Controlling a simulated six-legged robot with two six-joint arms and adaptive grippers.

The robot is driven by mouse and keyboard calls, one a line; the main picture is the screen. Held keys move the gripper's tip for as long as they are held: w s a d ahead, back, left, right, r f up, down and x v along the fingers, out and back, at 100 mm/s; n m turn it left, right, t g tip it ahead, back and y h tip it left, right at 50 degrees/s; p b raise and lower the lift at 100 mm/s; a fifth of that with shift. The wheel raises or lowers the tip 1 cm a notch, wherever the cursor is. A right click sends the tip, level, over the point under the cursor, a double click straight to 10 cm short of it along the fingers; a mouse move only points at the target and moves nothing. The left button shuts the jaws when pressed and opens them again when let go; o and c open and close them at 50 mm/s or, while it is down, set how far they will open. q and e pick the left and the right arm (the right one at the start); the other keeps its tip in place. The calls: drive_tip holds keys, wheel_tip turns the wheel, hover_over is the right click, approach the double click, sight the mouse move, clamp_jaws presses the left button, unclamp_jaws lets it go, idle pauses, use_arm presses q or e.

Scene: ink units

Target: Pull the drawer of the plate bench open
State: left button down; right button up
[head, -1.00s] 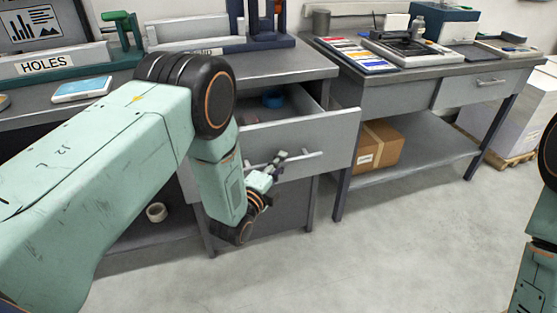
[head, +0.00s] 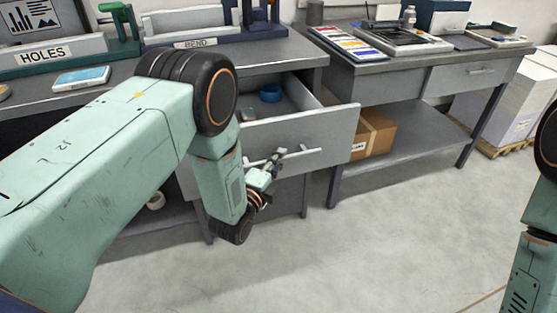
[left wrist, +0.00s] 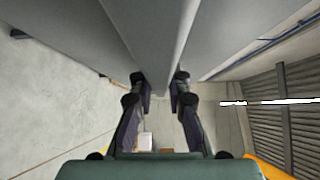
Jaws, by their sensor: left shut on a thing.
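The drawer (head: 300,130) of the plate bench (head: 290,60) stands well out from the bench, open at the top, with its grey front toward me. A blue ring-shaped thing (head: 270,93) lies inside. My left gripper (head: 279,156) is shut on the drawer's bar handle (head: 312,151), near the middle of the bar. In the left wrist view the two dark fingers (left wrist: 163,85) close from both sides on a grey bar. My right arm shows at the right edge, but its gripper is out of the picture.
A second bench (head: 420,80) with a closed drawer stands to the right, a cardboard box (head: 372,135) on its lower shelf. A HOLES sign (head: 45,53) and a BEND sign (head: 195,43) stand on the left bench. The floor (head: 380,240) in front is clear.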

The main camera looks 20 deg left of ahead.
use_arm(q)
drive_tip(key=c, duration=1.3)
unclamp_jaws()
drive_tip(key=s, duration=0.4)
drive_tip(key=s+a, duration=0.1)
drive_tip(key=s, duration=0.3)
drive_tip(key=s+a, duration=0.1)
drive_tip(key=s, duration=0.3)
drive_tip(key=shift+a, duration=0.15)
drive_tip(key=shift+w, duration=0.1)
